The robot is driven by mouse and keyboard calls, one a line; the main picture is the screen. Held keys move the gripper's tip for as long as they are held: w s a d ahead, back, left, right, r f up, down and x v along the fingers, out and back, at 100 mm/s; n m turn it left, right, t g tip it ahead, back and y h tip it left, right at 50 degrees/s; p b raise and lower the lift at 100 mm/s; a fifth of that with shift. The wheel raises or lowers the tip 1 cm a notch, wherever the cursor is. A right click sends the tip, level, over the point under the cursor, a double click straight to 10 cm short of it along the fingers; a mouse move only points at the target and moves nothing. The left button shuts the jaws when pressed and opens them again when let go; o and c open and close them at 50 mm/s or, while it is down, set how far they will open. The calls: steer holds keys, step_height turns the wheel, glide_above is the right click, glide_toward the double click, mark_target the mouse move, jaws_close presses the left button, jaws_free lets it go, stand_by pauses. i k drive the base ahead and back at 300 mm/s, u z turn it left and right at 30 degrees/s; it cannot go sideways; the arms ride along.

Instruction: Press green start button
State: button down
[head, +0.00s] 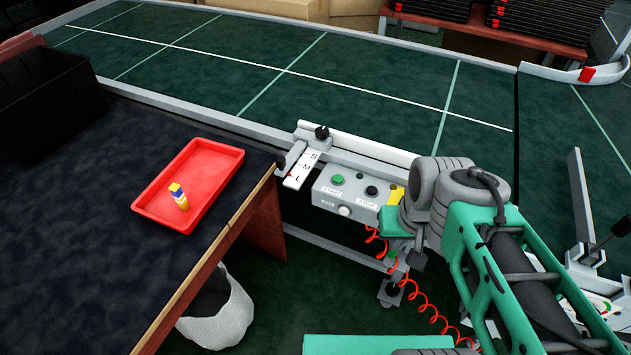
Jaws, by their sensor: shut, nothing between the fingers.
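The green start button (338,180) sits on the left of the top of a grey control box (345,192), above a label reading START. A black button (372,191) labelled STOP is on the right of the same box. My gripper (417,259) hangs at the end of my arm, right of the box and lower in the head view. It is shut and empty, apart from the green button. Nothing covers the green button.
A lever with an S-M-L plate (302,169) stands left of the box. The green conveyor (290,70) runs behind it. A dark table (100,230) at left bears a red tray (212,156) with a small block. A red coiled cable (419,291) hangs below.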

mark_target(337, 179)
steer(key=u, duration=0.05)
steer(key=i, duration=0.5)
steer(key=u, duration=2.45)
